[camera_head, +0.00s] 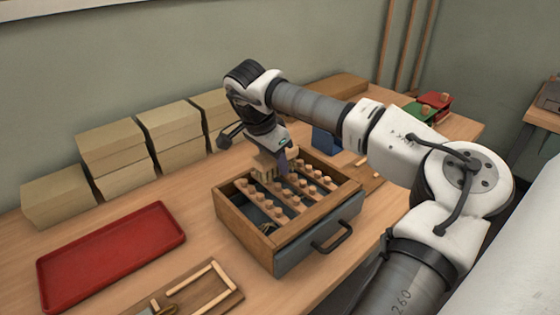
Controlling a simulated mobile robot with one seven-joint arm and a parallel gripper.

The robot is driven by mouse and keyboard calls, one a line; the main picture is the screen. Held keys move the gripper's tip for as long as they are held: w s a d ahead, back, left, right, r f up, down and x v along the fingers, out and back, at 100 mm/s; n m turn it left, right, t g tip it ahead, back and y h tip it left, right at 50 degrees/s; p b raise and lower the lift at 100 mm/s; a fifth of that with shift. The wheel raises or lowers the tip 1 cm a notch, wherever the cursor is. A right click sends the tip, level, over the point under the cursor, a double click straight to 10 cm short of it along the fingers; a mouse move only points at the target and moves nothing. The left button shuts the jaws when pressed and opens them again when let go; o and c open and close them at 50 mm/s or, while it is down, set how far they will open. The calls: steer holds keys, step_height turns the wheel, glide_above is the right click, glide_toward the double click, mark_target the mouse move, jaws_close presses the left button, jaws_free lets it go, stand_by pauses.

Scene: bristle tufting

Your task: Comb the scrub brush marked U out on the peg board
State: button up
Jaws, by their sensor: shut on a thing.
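My gripper (280,154) is above the back left part of an open wooden box (250,229), pointing down. It is shut on a pale wooden scrub brush (264,167) with tan bristles facing down. The letter on the brush cannot be read at this size. The box holds bars with rows of round wooden pegs (295,203), which looks like the peg board. The brush is at the back rows of pegs; whether its bristles touch them cannot be told. The gripper hides part of the brush and the pegs behind it.
A grey drawer front with a dark handle (333,238) is on the box's near side. A red tray (112,253) lies at the left, with several cardboard boxes (110,146) behind. A wooden frame (206,292) is at the front edge. Green and red items (430,106) stand back right.

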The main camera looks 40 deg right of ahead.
steer(key=shift+w+r+p, duration=0.1)
steer(key=shift+r+p, duration=2.3)
steer(key=shift+r, duration=0.7)
steer(key=shift+f, duration=0.1)
